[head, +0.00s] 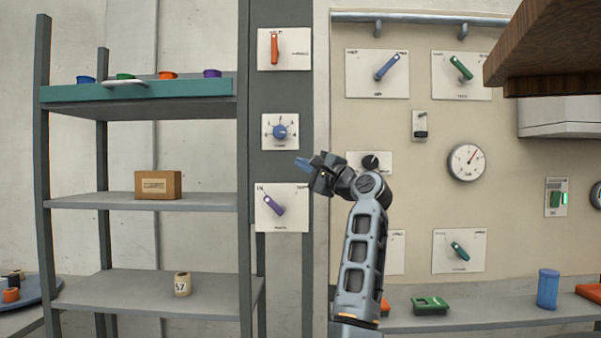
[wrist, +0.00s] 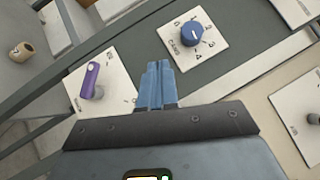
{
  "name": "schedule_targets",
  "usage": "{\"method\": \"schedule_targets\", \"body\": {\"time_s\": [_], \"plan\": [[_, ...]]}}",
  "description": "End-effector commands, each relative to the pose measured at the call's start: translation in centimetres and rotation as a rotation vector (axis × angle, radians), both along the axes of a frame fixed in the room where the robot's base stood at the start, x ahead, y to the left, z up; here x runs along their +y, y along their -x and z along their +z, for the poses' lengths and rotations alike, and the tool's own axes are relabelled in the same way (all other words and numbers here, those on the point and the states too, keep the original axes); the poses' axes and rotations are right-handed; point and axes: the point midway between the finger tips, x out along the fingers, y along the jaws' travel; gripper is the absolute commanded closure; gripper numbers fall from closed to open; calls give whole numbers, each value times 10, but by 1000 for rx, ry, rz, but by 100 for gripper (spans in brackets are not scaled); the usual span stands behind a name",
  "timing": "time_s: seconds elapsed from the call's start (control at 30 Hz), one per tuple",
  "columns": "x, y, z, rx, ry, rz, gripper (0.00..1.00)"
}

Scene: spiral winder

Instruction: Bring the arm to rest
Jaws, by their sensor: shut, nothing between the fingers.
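My arm is raised in the middle of the head view, bent at the wrist, with my gripper (head: 302,163) pointing left. The blue fingers of my gripper (wrist: 157,75) are together and empty in the wrist view. They are in front of the dark post that carries the blue numbered knob (head: 280,132) and the purple lever (head: 272,204). In the wrist view the blue knob (wrist: 191,33) is to the right above the fingertips and the purple lever (wrist: 90,79) is to the left. I see no contact with either; the exact gap is unclear.
A grey shelf rack (head: 140,202) stands at left, with a cardboard box (head: 158,185) and a roll marked 57 (head: 182,284). The wall panel behind my arm has levers and a gauge (head: 467,162). A wooden overhang (head: 550,45) is at upper right. A bench (head: 480,316) runs below.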

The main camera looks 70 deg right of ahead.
Motion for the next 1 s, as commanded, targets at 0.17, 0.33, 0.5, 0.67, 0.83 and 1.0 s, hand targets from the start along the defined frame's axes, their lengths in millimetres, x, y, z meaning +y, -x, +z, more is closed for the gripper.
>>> {"method": "schedule_targets", "body": {"time_s": [0.17,0.33,0.5,0.67,0.83,1.0], "plan": [[0,0,0,0,0,0,100],[0,0,0,0,0,0,100],[0,0,0,0,0,0,100],[2,-3,-8,12,3,-3,100],[20,-18,-63,93,42,-36,100],[59,-33,-146,228,136,-78,100]]}}
